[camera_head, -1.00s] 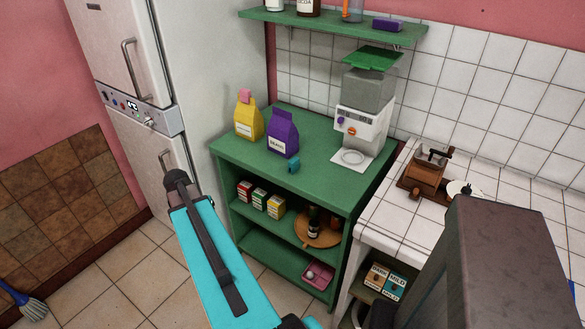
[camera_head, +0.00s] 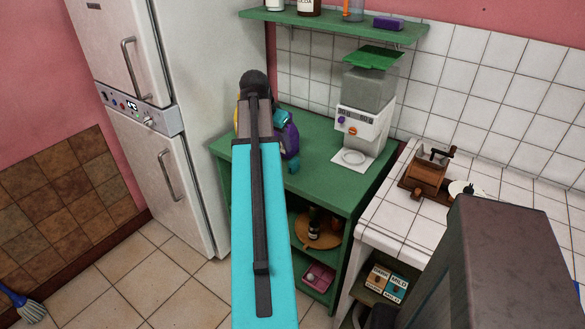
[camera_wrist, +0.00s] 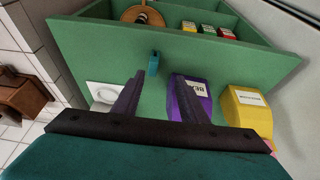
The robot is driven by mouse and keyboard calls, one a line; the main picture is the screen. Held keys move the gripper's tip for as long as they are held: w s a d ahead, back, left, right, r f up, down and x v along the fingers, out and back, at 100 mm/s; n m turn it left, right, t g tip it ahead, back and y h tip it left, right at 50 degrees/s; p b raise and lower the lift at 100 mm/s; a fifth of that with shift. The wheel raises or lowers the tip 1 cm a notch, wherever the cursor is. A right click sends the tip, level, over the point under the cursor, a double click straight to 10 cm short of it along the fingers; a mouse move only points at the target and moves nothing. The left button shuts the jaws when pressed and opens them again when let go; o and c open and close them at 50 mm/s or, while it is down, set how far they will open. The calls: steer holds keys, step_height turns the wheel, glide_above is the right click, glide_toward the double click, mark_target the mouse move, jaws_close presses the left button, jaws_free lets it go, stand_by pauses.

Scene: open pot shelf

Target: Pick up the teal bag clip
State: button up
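The teal bag clip (camera_head: 292,167) stands on the green shelf top, near its front edge and just right of my arm. In the wrist view the small teal clip (camera_wrist: 153,65) is beyond my fingertips and roughly in line with the gap between them. My gripper (camera_wrist: 158,82) is open and empty, with its two dark fingers apart above the shelf top. In the head view my arm hides most of the gripper.
A purple bag (camera_wrist: 188,98) and a yellow bag (camera_wrist: 247,112) stand close by on the shelf top; my arm mostly covers them in the head view. A dispenser (camera_head: 363,115) stands to the right. A wall shelf (camera_head: 335,26) hangs above. Open shelf top lies around the clip.

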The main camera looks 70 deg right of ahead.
mark_target(293, 160)
steer(key=shift+s+d+r+m, duration=0.3)
steer(key=shift+s+r, duration=0.4)
steer(key=shift+f, duration=0.1)
steer(key=shift+p+x, duration=0.6)
steer(key=shift+x, duration=3.7)
steer(key=shift+d, duration=0.1)
steer(key=shift+p+x, duration=0.9)
steer(key=shift+x, duration=1.6)
steer(key=shift+s, duration=0.1)
jaws_close()
